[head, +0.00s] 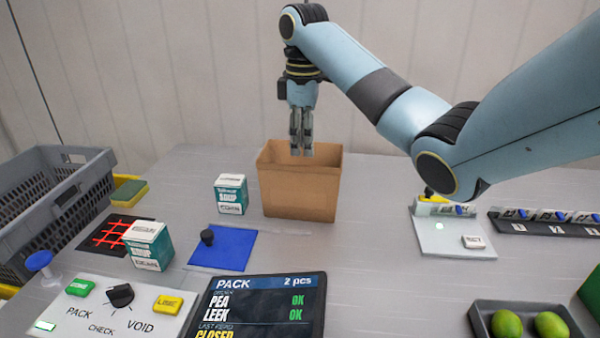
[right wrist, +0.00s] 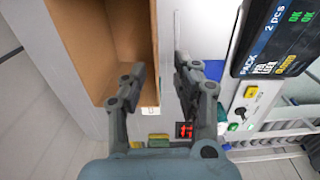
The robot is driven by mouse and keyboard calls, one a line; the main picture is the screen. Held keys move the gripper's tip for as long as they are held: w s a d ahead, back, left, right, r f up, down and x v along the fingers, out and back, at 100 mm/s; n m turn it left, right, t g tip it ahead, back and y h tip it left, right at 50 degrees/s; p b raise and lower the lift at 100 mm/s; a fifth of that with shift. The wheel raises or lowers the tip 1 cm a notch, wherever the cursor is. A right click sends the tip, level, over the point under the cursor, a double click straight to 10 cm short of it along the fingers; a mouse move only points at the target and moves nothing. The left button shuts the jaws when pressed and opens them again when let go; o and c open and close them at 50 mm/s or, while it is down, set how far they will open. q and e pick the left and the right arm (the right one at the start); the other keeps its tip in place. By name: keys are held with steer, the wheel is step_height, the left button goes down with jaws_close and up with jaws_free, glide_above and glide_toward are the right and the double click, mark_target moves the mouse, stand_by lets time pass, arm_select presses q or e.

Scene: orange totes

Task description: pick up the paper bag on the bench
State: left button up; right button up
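The brown paper bag (head: 300,194) stands upright and open-topped on the grey bench (head: 365,240). My right gripper (head: 302,152) points down at the bag's mouth, its fingertips overlapping the opening in the head view. In the right wrist view the bag (right wrist: 103,45) fills the upper left, and my right gripper (right wrist: 160,63) shows two fingers spread apart. One finger lies over the bag's inside and the other beyond its rim, with the bag's edge between them. I see no contact. My left gripper is not in view.
Two small cartons (head: 231,194) (head: 150,246) stand left of the bag, near a blue pad (head: 222,247) with a black knob. A grey crate (head: 60,205) is at far left. A display (head: 262,308) and a button panel (head: 120,305) are in front.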

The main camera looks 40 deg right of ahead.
mark_target(305, 195)
steer(key=f, duration=0.7)
steer(key=d+f, duration=0.1)
steer(key=f, duration=0.2)
steer(key=shift+w+f, duration=0.25)
steer(key=shift+f, duration=0.05)
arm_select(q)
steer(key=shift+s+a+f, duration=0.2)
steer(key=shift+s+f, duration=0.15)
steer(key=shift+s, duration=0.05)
arm_select(e)
steer(key=shift+c, duration=0.3)
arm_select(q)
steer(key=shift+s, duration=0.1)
arm_select(e)
jaws_close()
